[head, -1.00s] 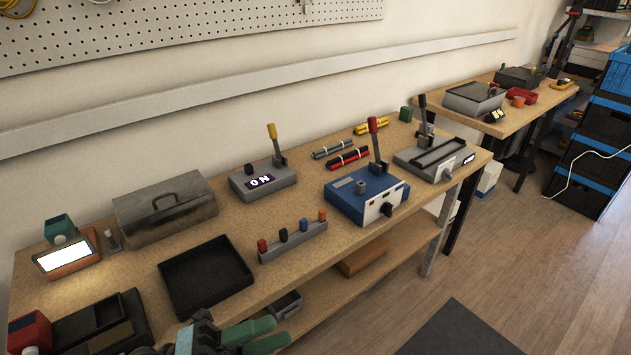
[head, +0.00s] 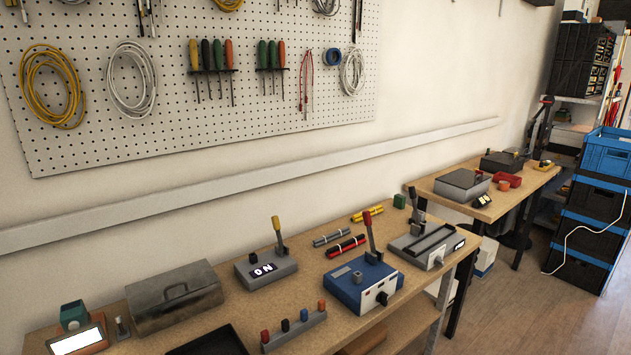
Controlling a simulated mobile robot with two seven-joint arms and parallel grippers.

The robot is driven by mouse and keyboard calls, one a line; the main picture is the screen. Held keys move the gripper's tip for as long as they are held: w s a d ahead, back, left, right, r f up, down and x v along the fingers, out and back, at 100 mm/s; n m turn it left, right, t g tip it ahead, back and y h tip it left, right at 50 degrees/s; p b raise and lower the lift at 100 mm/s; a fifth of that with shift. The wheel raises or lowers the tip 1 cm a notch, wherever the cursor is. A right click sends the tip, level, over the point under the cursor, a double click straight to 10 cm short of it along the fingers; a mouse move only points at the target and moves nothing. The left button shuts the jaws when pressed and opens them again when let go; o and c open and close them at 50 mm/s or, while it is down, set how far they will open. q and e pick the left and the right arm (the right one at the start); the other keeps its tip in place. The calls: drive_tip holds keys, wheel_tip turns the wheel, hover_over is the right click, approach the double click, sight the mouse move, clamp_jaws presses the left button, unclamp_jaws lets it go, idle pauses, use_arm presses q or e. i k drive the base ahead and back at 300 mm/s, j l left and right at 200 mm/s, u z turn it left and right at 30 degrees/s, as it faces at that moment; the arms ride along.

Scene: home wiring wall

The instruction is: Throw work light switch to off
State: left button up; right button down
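A grey switch box (head: 284,269) with an upright yellow-tipped lever (head: 277,228) stands on the wooden bench. Its front display reads "ON". To its right, a blue box (head: 350,290) carries a red-tipped lever (head: 369,228) and a black knob. Farther right, a grey box (head: 418,247) has a dark lever, partly hard to make out. No label I can read names the work light. A lamp with a lit white panel (head: 78,343) stands at the bench's left end. Neither of my grippers is in view.
A grey metal toolbox (head: 175,298) stands left of the yellow-lever box. A rack of coloured pegs (head: 293,331) and a black tray (head: 208,343) lie in front. Red and yellow bundles lie behind the blue box. A pegboard (head: 180,110) hangs above.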

sight(118, 321)
drive_tip(key=u, duration=1)
drive_tip(key=i+u, duration=0.25)
